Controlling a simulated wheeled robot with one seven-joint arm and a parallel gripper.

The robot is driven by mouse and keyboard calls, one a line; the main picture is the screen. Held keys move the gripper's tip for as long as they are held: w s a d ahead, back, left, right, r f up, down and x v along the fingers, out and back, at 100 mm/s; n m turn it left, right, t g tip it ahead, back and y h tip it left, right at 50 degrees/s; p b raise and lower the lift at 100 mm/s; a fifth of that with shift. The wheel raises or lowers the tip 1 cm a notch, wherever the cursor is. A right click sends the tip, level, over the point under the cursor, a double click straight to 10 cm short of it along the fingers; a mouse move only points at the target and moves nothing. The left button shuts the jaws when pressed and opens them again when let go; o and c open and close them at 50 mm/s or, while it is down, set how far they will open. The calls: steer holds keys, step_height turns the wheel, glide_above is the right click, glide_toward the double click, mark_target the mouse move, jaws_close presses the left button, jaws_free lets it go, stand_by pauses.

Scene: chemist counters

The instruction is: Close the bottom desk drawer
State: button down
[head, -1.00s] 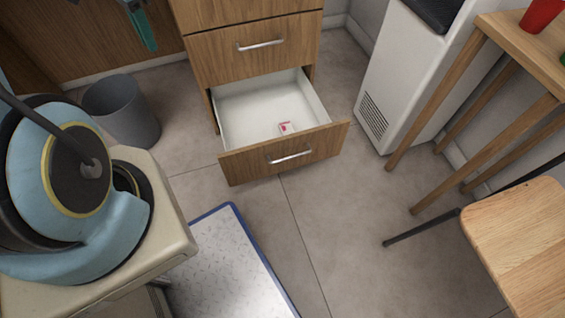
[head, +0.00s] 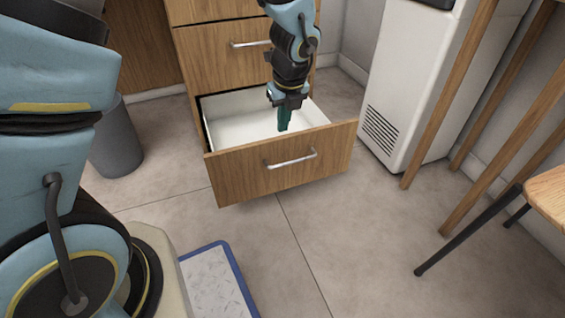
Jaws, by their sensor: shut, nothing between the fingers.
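The bottom desk drawer (head: 235,172) is pulled out from the wooden desk. It has a wood front with a silver bar handle (head: 291,159) and a white inside. My gripper (head: 284,127) hangs over the drawer's opening, behind the front panel and toward its right half. Its green fingers point down and are shut with nothing between them. I cannot tell whether the fingertips touch the drawer. The small white and pink item inside the drawer is hidden now.
The drawer above (head: 222,55) is shut. A grey bin (head: 116,145) stands left of the desk. A white appliance (head: 400,85) stands to the right, with a wooden table's legs (head: 452,95) and a chair (head: 548,190) beyond.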

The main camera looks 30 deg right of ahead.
mark_target(280, 144)
steer(key=shift+m, duration=0.4)
steer(key=b+x, duration=0.2)
steer(key=x, duration=0.2)
steer(key=w+b+x, duration=0.1)
steer(key=b+x, duration=0.1)
steer(key=x, duration=0.2)
steer(key=d+b+x, duration=0.1)
steer(key=b+x, duration=0.1)
steer(key=x, duration=0.2)
steer(key=shift+w+d+r+b, duration=0.1)
steer(key=shift+w+r+b, duration=0.15)
steer(key=shift+b, duration=0.05)
steer(key=shift+w+r, duration=0.15)
steer(key=shift+w, duration=0.4)
